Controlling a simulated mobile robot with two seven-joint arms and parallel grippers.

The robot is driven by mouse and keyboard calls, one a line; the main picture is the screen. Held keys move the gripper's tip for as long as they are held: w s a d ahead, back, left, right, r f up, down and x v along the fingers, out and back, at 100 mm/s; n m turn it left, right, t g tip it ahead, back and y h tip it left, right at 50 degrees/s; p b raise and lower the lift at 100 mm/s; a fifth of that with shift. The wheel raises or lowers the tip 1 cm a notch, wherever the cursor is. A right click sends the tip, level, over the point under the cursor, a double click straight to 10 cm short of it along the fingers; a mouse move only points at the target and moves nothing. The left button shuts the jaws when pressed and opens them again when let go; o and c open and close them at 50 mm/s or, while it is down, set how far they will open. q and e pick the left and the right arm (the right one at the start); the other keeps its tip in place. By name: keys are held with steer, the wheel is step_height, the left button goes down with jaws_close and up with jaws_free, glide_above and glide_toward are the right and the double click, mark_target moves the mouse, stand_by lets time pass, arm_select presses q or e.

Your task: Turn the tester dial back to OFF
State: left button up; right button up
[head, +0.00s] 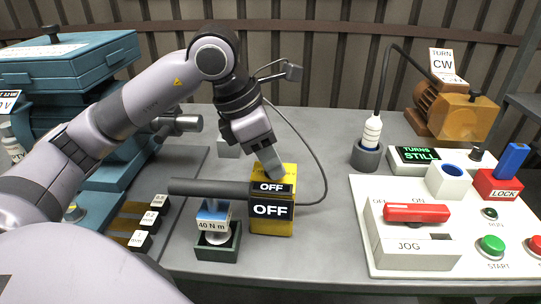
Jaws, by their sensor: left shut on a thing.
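The tester is a yellow box (287,174) standing on the grey table in the middle of the head view. A large black label on its front reads OFF (271,209), and a smaller plate above it also reads OFF (271,187). My left gripper (269,163) reaches down from above onto the top of the tester. It is shut on the dial there. The gripper hides the dial, so its pointer and exact angle cannot be seen. My right gripper is not in view.
A dark horizontal bar (208,187) lies left of the tester, above a block marked 40 N m (212,226). A cable (318,155) curves behind the tester. A white panel (380,259) with a red JOG handle (416,213) stands right. Teal cases (80,55) stand left.

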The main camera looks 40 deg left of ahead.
arm_select(q)
steer(key=o, duration=1)
steer(key=shift+o, duration=0.2)
steer(key=v, duration=0.7)
steer(key=shift+r, duration=0.1)
